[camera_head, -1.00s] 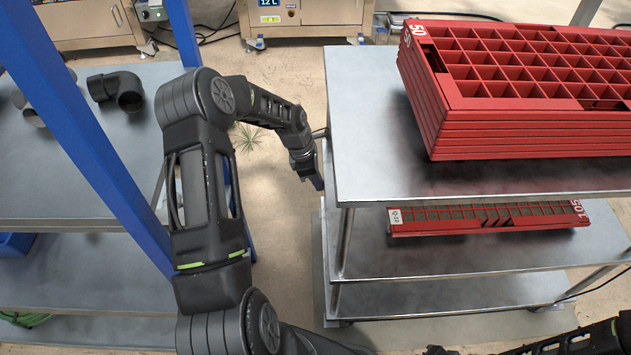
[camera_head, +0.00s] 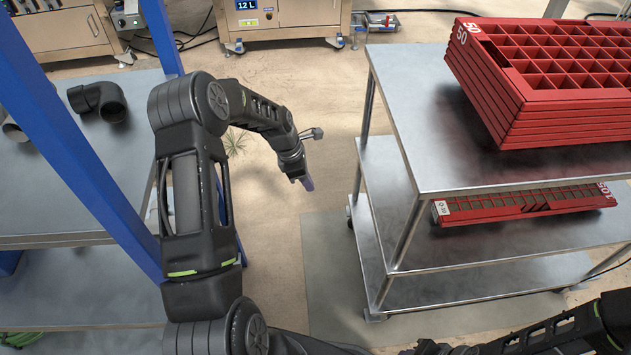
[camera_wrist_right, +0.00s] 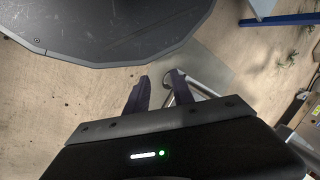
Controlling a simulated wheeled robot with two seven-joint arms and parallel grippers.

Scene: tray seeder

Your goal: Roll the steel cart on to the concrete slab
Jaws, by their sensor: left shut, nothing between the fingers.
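The three-shelf steel cart (camera_head: 445,125) stands at the right in the head view. The concrete slab (camera_head: 330,265) is a grey patch on the floor at its near-left side; the cart's near-left corner is over it. How far the slab runs under the cart is hidden. My left gripper (camera_head: 304,183) is shut and empty, left of the cart and apart from it. In the right wrist view my right gripper (camera_wrist_right: 160,82) has its fingers apart. A shiny metal tube (camera_wrist_right: 200,88) passes by its right finger; I see no clear grip on it.
Stacked red seed trays (camera_head: 540,115) sit on the cart's top, and another red tray (camera_head: 525,205) on its middle shelf. A blue-framed bench (camera_head: 60,185) with black pipe elbows (camera_head: 100,100) stands left. Steel machines (camera_head: 290,20) stand behind. Bare floor lies between bench and cart.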

